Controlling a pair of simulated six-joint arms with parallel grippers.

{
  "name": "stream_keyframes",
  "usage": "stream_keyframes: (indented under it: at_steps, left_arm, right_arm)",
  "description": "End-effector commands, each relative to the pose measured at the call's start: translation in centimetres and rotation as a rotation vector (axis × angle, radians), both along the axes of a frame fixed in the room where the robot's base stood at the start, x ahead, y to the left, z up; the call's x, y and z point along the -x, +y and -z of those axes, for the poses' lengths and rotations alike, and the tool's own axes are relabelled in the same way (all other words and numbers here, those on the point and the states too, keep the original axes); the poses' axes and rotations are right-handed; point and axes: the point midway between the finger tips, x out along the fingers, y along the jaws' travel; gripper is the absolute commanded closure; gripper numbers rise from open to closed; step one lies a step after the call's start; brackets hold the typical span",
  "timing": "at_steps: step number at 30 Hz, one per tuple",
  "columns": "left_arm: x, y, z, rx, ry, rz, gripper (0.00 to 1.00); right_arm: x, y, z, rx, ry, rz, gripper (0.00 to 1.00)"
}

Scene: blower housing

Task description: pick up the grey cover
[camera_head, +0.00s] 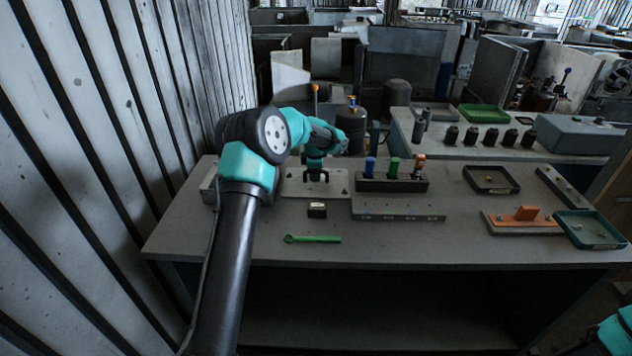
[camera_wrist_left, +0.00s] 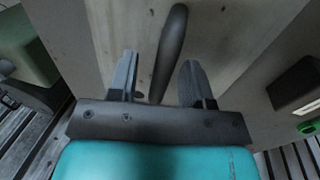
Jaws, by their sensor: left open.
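The grey cover (camera_head: 335,187) is a flat, light plate with small holes, lying at the left part of the table. It fills much of the left wrist view (camera_wrist_left: 110,25), where a dark bar-shaped handle (camera_wrist_left: 172,45) stands out on it. My left gripper (camera_head: 317,175) is over the cover, pointing down. In the left wrist view its open fingers (camera_wrist_left: 159,70) are on either side of the handle, with gaps visible on both sides. I cannot tell how far down the fingers reach. My right gripper is out of view.
A black block (camera_head: 317,211) and a green wrench (camera_head: 312,239) lie in front of the cover. A black holder (camera_head: 392,184) with coloured-handled tools stands right of it. A long grey bar (camera_head: 398,214) lies ahead of the holder. A slatted wall (camera_head: 120,110) rises at the left.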

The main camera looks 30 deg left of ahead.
Motion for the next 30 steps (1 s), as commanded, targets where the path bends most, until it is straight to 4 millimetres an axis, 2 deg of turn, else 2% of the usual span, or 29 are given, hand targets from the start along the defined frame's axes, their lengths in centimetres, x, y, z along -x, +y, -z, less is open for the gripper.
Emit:
stream_keyframes:
  at_steps: [8, 22, 30]
  left_arm:
    - [0.01, -0.01, -0.02, 0.0, 0.0, 0.0, 0.56]
    - [0.01, -0.01, -0.02, 0.0, 0.0, 0.0, 1.0]
    - [0.0, 0.0, -0.06, 0.0, 0.0, 0.0, 1.0]
  right_arm:
    - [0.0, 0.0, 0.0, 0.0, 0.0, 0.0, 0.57]
    - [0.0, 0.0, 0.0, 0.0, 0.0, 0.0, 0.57]
    - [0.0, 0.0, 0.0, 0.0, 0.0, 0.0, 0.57]
